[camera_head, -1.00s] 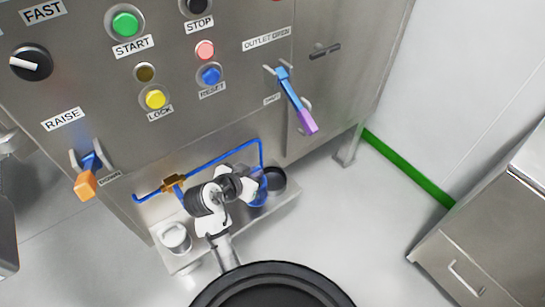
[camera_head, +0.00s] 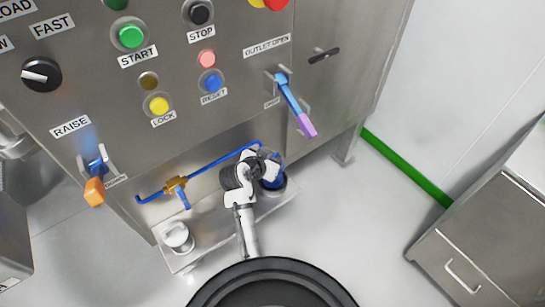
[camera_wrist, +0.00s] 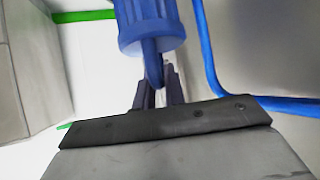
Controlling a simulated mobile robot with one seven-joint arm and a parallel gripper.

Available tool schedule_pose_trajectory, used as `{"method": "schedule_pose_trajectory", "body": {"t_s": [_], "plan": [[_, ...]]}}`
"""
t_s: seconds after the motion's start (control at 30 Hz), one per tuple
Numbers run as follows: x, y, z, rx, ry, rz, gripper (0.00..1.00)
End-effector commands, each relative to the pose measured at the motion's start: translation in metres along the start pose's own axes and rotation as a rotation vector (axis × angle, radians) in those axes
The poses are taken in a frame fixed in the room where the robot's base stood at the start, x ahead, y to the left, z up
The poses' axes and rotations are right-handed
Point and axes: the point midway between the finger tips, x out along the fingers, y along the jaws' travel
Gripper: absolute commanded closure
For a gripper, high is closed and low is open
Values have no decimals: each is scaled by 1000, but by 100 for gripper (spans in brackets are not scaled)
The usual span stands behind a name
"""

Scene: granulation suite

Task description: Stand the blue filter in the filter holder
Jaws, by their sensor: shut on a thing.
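The blue filter (camera_head: 275,172) is in my gripper (camera_head: 264,165), at the right end of the low shelf in the head view. In the wrist view my gripper (camera_wrist: 159,85) is shut on a narrow part of the blue filter (camera_wrist: 150,28), whose wider ribbed body is at the top of the picture.
A blue pipe (camera_head: 220,164) with a brass valve (camera_head: 175,185) runs behind my arm; the pipe is also close on the right in the wrist view (camera_wrist: 212,75). Levers and buttons are above.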

Motion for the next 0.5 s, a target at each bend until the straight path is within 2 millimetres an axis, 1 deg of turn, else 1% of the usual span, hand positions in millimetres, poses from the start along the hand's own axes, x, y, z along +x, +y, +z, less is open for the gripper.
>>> {"method": "schedule_pose_trajectory", "body": {"t_s": [0.5], "plan": [[7,0,10,0,0,0,100]]}}
